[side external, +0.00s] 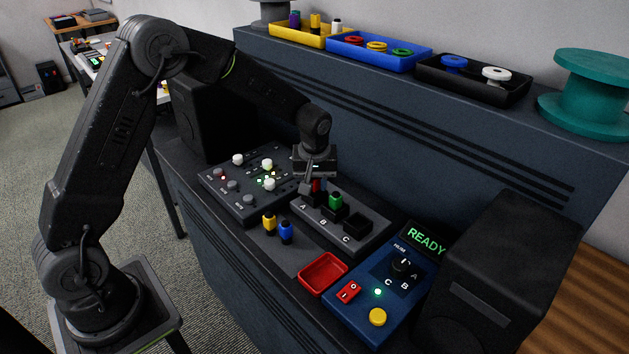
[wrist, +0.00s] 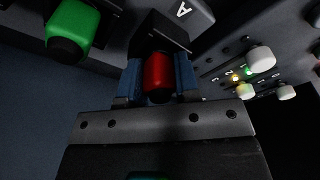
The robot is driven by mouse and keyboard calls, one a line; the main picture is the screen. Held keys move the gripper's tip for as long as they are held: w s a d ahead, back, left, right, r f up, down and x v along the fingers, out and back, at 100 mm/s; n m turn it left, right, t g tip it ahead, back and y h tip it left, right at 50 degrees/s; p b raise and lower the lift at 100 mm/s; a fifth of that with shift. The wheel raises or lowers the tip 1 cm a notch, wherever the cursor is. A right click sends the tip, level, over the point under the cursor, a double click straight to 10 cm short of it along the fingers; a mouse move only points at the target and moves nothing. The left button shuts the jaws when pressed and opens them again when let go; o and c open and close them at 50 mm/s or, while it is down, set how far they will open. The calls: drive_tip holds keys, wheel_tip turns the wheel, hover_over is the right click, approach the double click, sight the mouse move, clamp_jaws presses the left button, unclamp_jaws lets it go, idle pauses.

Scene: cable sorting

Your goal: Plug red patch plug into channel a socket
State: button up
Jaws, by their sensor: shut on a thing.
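My gripper (side external: 316,181) is shut on the red plug (wrist: 157,72), with a blue finger on each side of it in the wrist view. The red plug shows as a small patch of red between the fingers in the side view (side external: 317,185). It is at the channel A socket (wrist: 165,38), a black block beside the letter A. I cannot tell how deep the plug sits in it. The socket block (side external: 345,228) carries the letters A, B and C. A green plug (side external: 336,201) stands at socket B, and socket C (side external: 357,226) looks empty.
A yellow plug (side external: 269,223) and a blue plug (side external: 286,232) stand in front of the block. A knob panel (side external: 246,200) lies left of it. A red tray (side external: 323,273) and a blue console (side external: 375,302) reading READY are at front right.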

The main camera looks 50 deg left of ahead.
drive_tip(key=o, duration=1)
drive_tip(key=shift+s+f, duration=0.15)
drive_tip(key=shift+f, duration=0.1)
drive_tip(key=o, duration=0.4)
drive_tip(key=shift+d, duration=0.1)
drive_tip(key=shift+r, duration=0.1)
drive_tip(key=shift+r, duration=3.55)
